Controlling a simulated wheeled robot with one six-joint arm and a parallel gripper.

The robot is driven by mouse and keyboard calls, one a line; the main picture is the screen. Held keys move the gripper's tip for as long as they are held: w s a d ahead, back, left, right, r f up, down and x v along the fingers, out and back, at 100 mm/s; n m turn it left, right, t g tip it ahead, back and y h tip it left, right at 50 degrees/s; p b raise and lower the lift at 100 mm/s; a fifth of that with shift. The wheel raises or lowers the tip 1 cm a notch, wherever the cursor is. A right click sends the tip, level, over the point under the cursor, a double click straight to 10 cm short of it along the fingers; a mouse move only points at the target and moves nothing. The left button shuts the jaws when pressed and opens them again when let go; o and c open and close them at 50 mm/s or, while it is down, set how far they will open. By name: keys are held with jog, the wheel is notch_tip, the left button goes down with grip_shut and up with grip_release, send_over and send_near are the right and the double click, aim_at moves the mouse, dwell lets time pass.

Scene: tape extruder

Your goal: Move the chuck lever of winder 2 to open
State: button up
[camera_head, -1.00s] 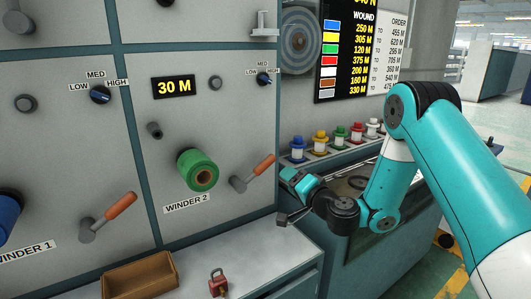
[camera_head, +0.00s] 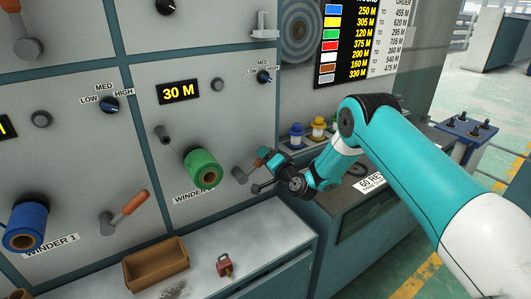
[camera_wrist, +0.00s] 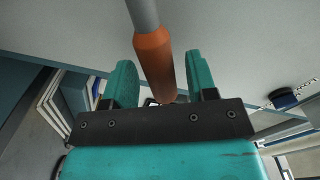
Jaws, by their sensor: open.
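The chuck lever of winder 2 (camera_head: 242,174) has a grey hub and arm with an orange handle, and it slants up to the right. It sits on the panel right of the green spool (camera_head: 203,169). My gripper (camera_head: 264,172) is at the handle and partly hides it in the head view. In the wrist view the orange handle (camera_wrist: 156,66) lies between the two teal fingers of my open gripper (camera_wrist: 160,78). A gap shows on each side of the handle near the fingertips.
Winder 1's orange lever (camera_head: 125,209) and blue spool (camera_head: 25,226) are to the left. A brown tray (camera_head: 156,265) and a red padlock (camera_head: 224,264) are on the ledge below. Small coloured spools (camera_head: 318,126) stand behind my arm.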

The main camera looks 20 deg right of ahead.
jog(key=shift+w+a, duration=0.1)
jog(key=shift+w, duration=0.25)
jog(key=shift+c, duration=0.2)
grip_shut()
